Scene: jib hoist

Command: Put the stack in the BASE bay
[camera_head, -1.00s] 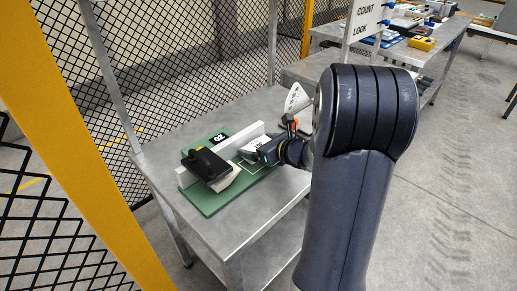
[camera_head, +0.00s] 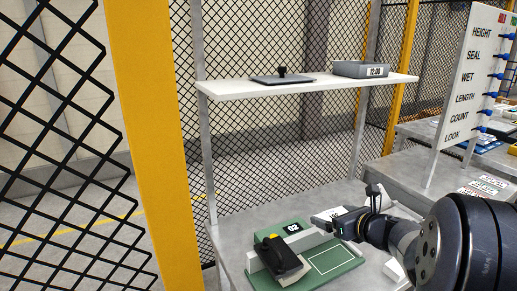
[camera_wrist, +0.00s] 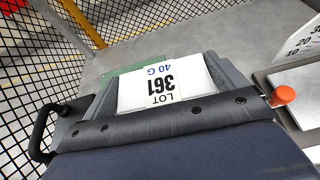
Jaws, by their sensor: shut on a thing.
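The stack (camera_head: 334,213) is a white block of sheets at the tip of my gripper (camera_head: 347,219). In the wrist view the stack (camera_wrist: 152,88) lies between the two grey jaws and carries a label reading LOT 361, 40 G. My gripper is shut on it, over the back right part of a green board (camera_head: 337,269) marked 02. The board bears a white outlined rectangle and a black lever device (camera_head: 279,255). I cannot make out a BASE label on any bay. My arm hides part of the table on the right.
A white shelf (camera_head: 300,89) above the table holds a dark plate with a knob (camera_head: 283,77) and a grey tray (camera_head: 361,69) marked 12:00. A white sign (camera_head: 466,90) lists HEIGHT to LOOK. Yellow post (camera_head: 155,120) and mesh fence stand at left and behind.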

